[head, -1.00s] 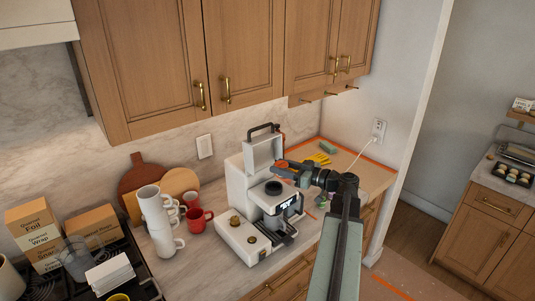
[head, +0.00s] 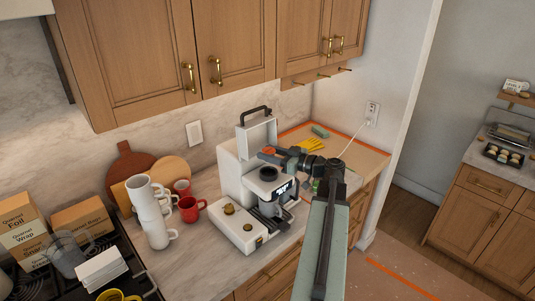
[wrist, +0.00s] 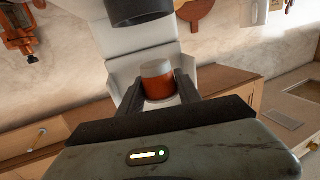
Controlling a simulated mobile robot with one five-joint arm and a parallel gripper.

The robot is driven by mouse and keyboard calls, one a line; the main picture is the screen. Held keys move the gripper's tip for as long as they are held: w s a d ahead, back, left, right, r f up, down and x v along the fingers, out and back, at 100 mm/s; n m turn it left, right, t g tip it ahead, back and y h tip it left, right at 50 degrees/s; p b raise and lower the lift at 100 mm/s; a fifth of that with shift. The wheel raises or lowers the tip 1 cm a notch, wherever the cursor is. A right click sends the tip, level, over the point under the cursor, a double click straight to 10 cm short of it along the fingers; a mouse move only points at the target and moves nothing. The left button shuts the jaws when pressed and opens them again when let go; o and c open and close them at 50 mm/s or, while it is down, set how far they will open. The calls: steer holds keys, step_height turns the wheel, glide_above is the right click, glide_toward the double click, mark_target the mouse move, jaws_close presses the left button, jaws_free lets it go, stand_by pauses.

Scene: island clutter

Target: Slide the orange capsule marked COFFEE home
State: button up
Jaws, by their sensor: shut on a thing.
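The orange capsule (wrist: 158,84) with a pale grey end is held between the two dark fingers of my gripper (wrist: 160,90) in the wrist view. In the head view, the capsule (head: 268,150) shows as a small orange patch at the tip of my gripper (head: 272,154). Any COFFEE marking is not readable. The white coffee machine (head: 232,185) stands on the counter with its lid (head: 257,136) raised. Its black round opening (head: 268,173) lies just below my gripper, and the capsule appears apart from it. A dark cylinder (wrist: 139,10) fills the top of the wrist view.
White stacked mugs (head: 152,210) and a red mug (head: 190,208) stand left of the machine. Wooden boards (head: 165,172) lean on the backsplash. Yellow items (head: 311,145) and a green block (head: 320,131) lie behind my arm. Upper cabinets (head: 225,45) hang above.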

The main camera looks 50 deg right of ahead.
mark_target(269, 168)
steer(key=shift+f+b, duration=1.3)
steer(key=shift+f, duration=0.45)
steer(key=shift+f, duration=0.1)
steer(key=shift+f+b, duration=0.35)
steer(key=shift+b, duration=0.15)
steer(key=shift+f+b, duration=1.15)
steer(key=o, duration=1.4)
steer(key=v, duration=0.8)
